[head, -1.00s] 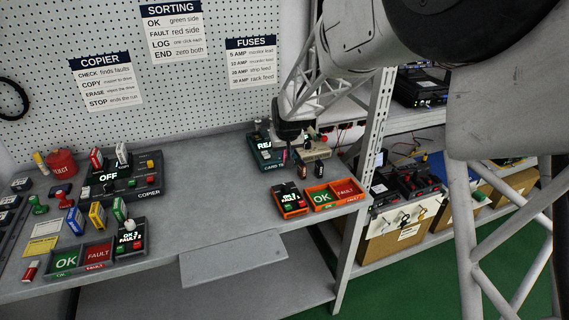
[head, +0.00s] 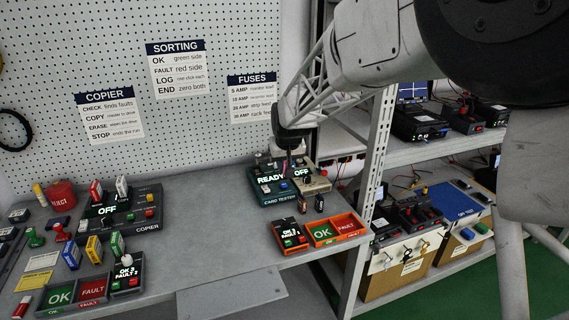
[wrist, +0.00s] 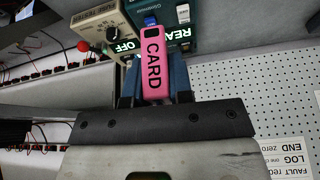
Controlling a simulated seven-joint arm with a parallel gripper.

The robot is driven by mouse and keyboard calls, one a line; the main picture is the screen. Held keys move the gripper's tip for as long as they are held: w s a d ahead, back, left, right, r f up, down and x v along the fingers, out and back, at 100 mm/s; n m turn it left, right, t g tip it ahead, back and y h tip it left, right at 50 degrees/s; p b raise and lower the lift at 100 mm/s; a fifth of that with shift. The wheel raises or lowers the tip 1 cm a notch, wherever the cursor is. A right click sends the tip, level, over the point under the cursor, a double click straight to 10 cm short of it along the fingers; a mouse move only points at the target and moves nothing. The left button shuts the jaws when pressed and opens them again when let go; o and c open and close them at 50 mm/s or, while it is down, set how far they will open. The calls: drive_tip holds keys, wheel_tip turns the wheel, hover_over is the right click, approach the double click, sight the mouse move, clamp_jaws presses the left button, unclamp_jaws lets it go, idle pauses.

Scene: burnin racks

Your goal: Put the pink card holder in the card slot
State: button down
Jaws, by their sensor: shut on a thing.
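The pink card holder (wrist: 154,66), marked CARD, is held between the fingers of my gripper (wrist: 155,88) in the wrist view. The teal card tester (wrist: 205,15) is just beyond it, partly hidden by the holder. In the head view the card tester (head: 270,194) shows READY, and my gripper (head: 289,152) is above its back part. Only a small bit of pink shows there below the gripper. I cannot make out the card slot, or whether the holder touches the tester.
A beige device (head: 315,182) reading OFF stands right beside the tester. An orange OK/FAULT tray (head: 336,243) and a counter (head: 290,236) lie in front. A shelf post (head: 366,200) rises to the right. The pegboard (head: 225,130) is behind.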

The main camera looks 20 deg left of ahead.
drive_tip(key=shift+w+a, duration=0.1)
idle(0.3)
drive_tip(key=w+a+f, duration=0.3)
drive_tip(key=w+a, duration=0.5)
drive_tip(key=a, duration=0.2)
drive_tip(key=w+a+f+n, duration=0.1)
drive_tip(key=w+a+f, duration=0.2)
drive_tip(key=w+a, duration=0.5)
drive_tip(key=shift+w+a, duration=0.15)
drive_tip(key=shift+a, duration=0.85)
drive_tip(key=shift+f, duration=0.25)
drive_tip(key=shift+f, duration=2.5)
drive_tip(key=shift+f, duration=0.95)
idle(1.1)
